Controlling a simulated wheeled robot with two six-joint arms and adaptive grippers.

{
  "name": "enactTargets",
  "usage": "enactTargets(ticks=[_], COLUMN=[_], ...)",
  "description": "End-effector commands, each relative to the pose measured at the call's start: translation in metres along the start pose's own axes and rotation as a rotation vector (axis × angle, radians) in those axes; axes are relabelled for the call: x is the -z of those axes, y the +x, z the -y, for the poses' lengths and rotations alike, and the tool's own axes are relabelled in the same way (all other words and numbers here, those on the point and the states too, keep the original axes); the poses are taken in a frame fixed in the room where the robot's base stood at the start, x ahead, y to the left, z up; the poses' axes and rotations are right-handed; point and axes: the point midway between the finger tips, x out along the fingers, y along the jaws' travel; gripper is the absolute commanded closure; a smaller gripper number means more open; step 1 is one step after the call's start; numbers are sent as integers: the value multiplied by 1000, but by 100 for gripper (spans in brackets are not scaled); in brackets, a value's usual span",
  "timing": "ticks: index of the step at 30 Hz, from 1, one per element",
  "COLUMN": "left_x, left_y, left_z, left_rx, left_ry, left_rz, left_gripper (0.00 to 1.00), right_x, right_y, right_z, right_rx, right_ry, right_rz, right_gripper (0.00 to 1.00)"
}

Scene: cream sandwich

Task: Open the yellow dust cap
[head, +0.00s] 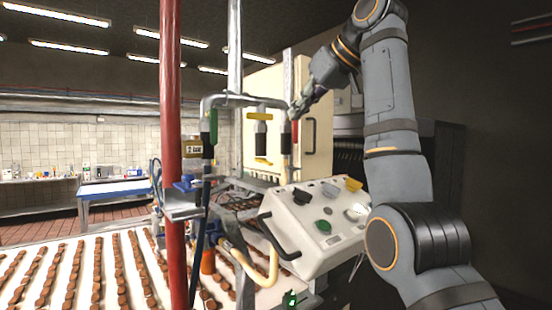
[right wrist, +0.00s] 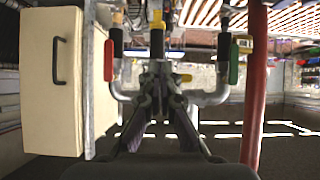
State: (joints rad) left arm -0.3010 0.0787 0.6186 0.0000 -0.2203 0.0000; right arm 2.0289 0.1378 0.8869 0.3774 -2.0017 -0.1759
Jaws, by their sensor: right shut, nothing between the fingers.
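A yellow cap (head: 354,184) sits at the upper right of the slanted white control box (head: 310,220) in the head view, and I take it to be the dust cap. It appears lowered over its place, though it is small. My right gripper (head: 296,112) is shut and empty, up and left of the cap and well apart from it, near the pipes. In the right wrist view my right gripper (right wrist: 160,72) points at the pipework, its fingers together. My left gripper is not in view.
A grey pipe frame carries a red handle (head: 295,131), a green handle (head: 213,126) and a yellow T-handle (head: 263,115). A red post (head: 171,150) stands left. The box also has a green button (head: 322,227) and a black side handle (head: 275,237). A cream cabinet (head: 318,132) stands behind.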

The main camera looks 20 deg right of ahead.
Motion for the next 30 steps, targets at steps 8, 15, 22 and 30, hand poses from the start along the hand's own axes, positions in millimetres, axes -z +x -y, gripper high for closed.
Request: enactTargets(ticks=[8, 15, 22, 30], left_x=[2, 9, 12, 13], left_y=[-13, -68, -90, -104], left_z=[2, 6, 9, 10], left_rx=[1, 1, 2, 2], left_ry=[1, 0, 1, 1], left_rz=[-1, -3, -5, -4], left_gripper=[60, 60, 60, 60], right_x=[2, 10, 3, -21], right_y=[18, 41, 88, 122], right_z=[-1, -2, 0, -1], right_rx=[1, 0, 3, 1], right_ry=[1, 3, 3, 3], right_rz=[5, 4, 5, 2], right_gripper=[100, 100, 100, 100])
